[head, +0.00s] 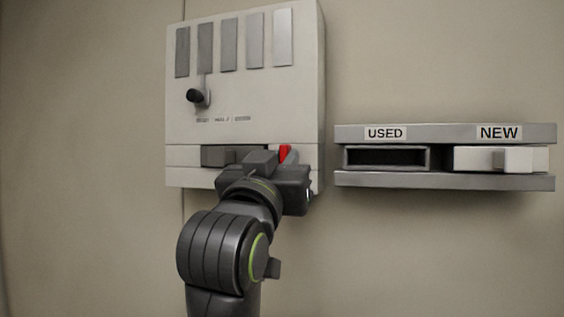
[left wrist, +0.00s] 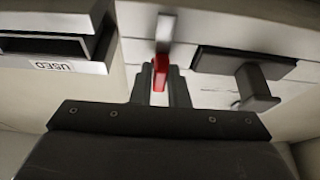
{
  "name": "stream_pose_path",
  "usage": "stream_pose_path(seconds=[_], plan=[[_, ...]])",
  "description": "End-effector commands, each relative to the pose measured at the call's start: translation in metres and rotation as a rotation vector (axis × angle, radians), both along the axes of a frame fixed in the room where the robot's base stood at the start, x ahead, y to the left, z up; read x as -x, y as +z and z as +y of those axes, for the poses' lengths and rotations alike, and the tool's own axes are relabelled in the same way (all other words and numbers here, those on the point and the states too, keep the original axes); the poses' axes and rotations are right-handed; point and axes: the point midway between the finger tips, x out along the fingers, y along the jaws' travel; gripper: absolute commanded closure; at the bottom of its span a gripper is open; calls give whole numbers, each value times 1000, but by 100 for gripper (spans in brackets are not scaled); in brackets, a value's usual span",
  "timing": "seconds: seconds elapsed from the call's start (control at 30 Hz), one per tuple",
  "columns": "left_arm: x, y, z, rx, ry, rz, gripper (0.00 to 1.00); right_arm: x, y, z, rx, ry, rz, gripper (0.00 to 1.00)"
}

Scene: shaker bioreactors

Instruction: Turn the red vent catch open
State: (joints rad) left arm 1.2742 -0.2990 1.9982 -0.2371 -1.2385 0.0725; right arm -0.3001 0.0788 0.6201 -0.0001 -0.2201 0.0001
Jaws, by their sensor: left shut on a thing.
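The red vent catch (head: 285,152) sits low on the right side of a pale wall unit (head: 240,135). In the head view its tip points up, and its lower part is hidden by my gripper. In the left wrist view, which shows the scene turned over, the red catch (left wrist: 160,70) stands between the two dark fingers. My left gripper (left wrist: 159,86) is shut on it. My right gripper is in neither view.
A dark handle block (head: 232,155) sits left of the catch; its knob also shows in the left wrist view (left wrist: 256,88). A black knob (head: 196,97) juts out higher up. Right of the unit is a shelf (head: 445,181) with a USED slot (head: 386,158) and a NEW cartridge (head: 520,160).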

Motion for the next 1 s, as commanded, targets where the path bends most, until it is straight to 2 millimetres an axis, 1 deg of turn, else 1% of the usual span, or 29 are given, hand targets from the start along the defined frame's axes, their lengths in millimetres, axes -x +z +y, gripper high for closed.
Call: stream_pose_path(seconds=[0.13,0.17,0.3,0.57,0.67,0.77,0.87,1.0], plan=[[0,-1,0,0,0,2,100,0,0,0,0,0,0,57],[0,-1,0,-1,0,2,84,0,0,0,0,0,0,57],[0,-1,0,-1,-1,1,66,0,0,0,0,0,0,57],[0,0,0,-1,-1,0,65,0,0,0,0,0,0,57],[4,-2,1,-1,-1,-1,65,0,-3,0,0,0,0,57],[14,-8,4,0,0,-4,65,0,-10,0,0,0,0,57],[30,-17,9,2,-1,-4,65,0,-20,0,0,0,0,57],[60,-30,18,2,-3,-7,65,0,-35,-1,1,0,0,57]])
